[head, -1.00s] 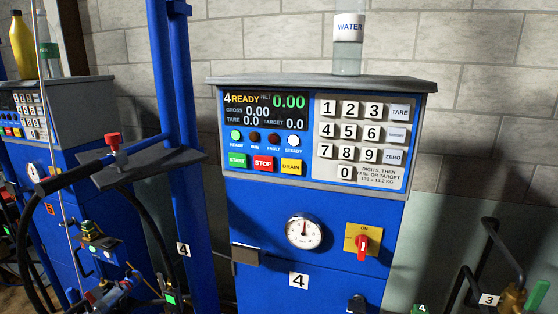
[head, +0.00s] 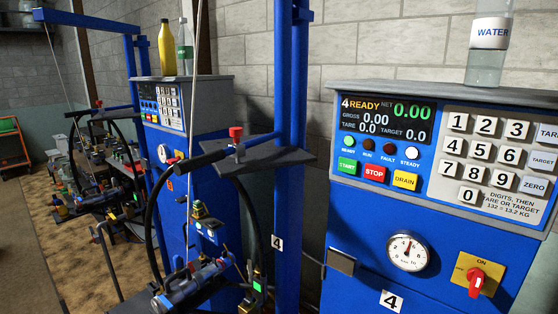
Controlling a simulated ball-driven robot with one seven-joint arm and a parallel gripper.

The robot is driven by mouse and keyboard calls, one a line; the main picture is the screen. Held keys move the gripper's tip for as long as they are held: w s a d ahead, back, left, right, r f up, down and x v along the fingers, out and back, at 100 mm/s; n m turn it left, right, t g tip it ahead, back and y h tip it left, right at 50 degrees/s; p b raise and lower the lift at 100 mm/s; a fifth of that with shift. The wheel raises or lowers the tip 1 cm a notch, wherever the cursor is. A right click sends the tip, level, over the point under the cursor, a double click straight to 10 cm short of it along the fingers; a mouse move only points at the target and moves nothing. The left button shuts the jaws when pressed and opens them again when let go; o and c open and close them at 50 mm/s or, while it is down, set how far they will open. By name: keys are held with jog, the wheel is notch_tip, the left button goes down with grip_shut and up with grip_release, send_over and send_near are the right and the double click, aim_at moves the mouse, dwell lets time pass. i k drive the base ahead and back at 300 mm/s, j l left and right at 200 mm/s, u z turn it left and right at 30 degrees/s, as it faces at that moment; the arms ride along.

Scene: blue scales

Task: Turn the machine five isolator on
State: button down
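The large blue machine at the right carries a number 4 plate (head: 391,301). Its isolator, a red knob on a yellow plate (head: 476,281), has ON printed above it, and the knob looks roughly upright. A second blue machine (head: 190,112) stands further left and back, with a keypad, a lit display and a gauge. A small red and yellow patch (head: 178,156) below its panel may be its isolator; its setting is too small to read. I cannot read a number on that machine. My gripper is not in view.
A blue post (head: 289,120) with a number 4 tag stands between the machines. A black hose and a valve assembly (head: 190,282) stand in front of the left machine. More equipment (head: 95,190) lies further back left. Brown floor (head: 30,270) is open at the far left.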

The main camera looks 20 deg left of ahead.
aim_at(171, 162)
jog(key=u, duration=1.2)
jog(key=i+j+z, duration=0.1)
jog(key=i+j, duration=0.35)
jog(key=i+j+z, duration=0.1)
jog(key=i+j, duration=0.3)
jog(key=i+j+z, duration=0.1)
jog(key=i+j, duration=0.3)
jog(key=j, duration=0.2)
